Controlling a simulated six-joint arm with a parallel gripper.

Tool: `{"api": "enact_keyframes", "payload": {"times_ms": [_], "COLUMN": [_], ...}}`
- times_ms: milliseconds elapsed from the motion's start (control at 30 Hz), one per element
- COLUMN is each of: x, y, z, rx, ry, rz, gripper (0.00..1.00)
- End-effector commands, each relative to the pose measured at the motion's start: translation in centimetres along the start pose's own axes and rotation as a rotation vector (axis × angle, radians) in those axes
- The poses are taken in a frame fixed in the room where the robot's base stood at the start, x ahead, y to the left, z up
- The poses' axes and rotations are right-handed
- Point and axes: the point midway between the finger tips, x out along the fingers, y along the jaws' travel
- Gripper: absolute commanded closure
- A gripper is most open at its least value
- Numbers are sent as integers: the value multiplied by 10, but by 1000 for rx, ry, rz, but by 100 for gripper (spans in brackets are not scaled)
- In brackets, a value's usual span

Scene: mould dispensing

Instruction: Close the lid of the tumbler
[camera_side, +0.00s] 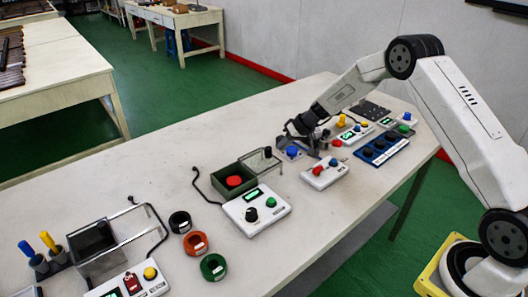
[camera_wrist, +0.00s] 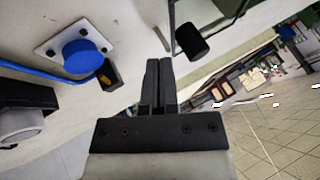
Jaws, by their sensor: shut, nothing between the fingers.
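The likeliest tumbler is a green open-topped box (camera_side: 228,190) with a red round part (camera_side: 234,181) inside, mid-table in the side view. Its lid (camera_side: 262,168), a thin metal-edged frame, stands raised at the box's right side, so it is open. A black knob (camera_side: 267,152) on the lid also shows in the wrist view (camera_wrist: 192,42). My gripper (camera_side: 290,128) is to the right of the lid, near a blue button. In the wrist view its fingers (camera_wrist: 158,70) are shut and empty, close beside the knob with a small gap. The box is not clear in the wrist view.
The blue button (camera_side: 292,152) on a plate sits under my gripper. A control box (camera_side: 255,210) stands before the green box, and another (camera_side: 325,174) is to the right. A second box (camera_side: 98,252) with a raised frame is at the left.

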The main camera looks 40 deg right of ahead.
Motion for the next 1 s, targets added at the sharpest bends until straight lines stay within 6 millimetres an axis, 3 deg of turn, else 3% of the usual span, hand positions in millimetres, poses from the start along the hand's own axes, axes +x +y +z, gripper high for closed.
{"api": "enact_keyframes", "payload": {"times_ms": [200,700,867,1000], "x": [6,9,17,29], "y": [-13,-18,-39,-68], "z": [0,1,5,12], "rx": [-1,-1,-3,-4], "ry": [0,0,-2,-3], "rz": [0,0,-3,-3], "gripper": [100,100,100,100]}}
